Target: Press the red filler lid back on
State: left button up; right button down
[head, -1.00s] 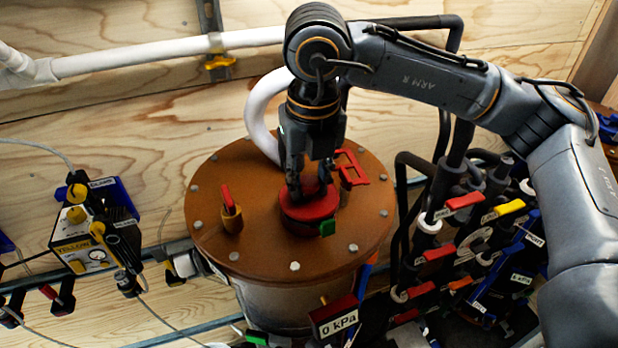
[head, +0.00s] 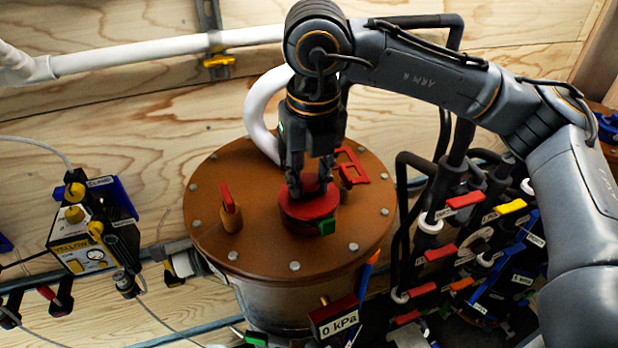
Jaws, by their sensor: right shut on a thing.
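The red filler lid (head: 309,208) is a round red cap at the middle of the brown bolted top (head: 260,248) of a drum-shaped filter tank. It looks level and seated at the filler opening; whether it is pressed fully down I cannot tell. A green tab (head: 326,227) shows at its front edge. My right gripper (head: 309,188) points straight down from above and is shut on the red lid's raised middle part. The fingers hide part of the lid. My left gripper is not in view.
A red-handled valve (head: 229,208) stands left of the lid, and a red bracket-like latch (head: 351,168) stands close behind right. A white pipe (head: 262,115) curves behind. Labelled hoses and valves crowd the right; a yellow-labelled pump box (head: 85,252) hangs left. A 0 kPa sign (head: 339,322) is in front.

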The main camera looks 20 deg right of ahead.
jog(key=shift+f+b, duration=0.15)
jog(key=shift+b, duration=1.05)
dwell(1.6)
jog(key=c, duration=0.9)
grip_release()
jog(key=shift+c, duration=0.2)
jog(key=shift+o, duration=0.5)
jog(key=o, duration=0.4)
jog(key=shift+r+p, duration=1.8)
jog(key=shift+r, duration=1.75)
